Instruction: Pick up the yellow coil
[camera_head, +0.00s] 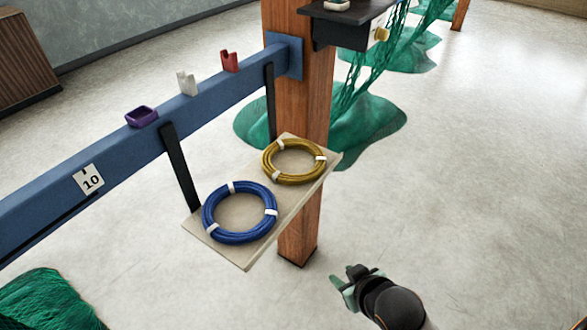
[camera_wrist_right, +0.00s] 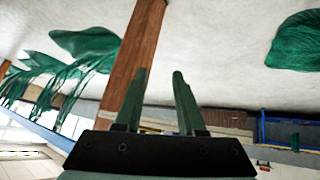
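The yellow coil (camera_head: 293,161) lies flat at the right, far end of a beige shelf board (camera_head: 246,261) in the head view, bound with white bands. A blue coil (camera_head: 240,212) lies on the same board, nearer and to the left. My right gripper (camera_head: 341,281) is at the lower right, apart from the board and to the right of it and of the wooden post. In the right wrist view its two green fingers (camera_wrist_right: 157,95) stand apart with nothing between them. The yellow coil cannot be made out in the wrist view. My left gripper is out of view.
A wooden post (camera_head: 299,220) stands beside the board. A blue beam (camera_head: 205,108) carries purple, white and red holders, and black brackets support the board. Green nets (camera_head: 365,118) lie behind the post and at lower left. Floor to the right is clear.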

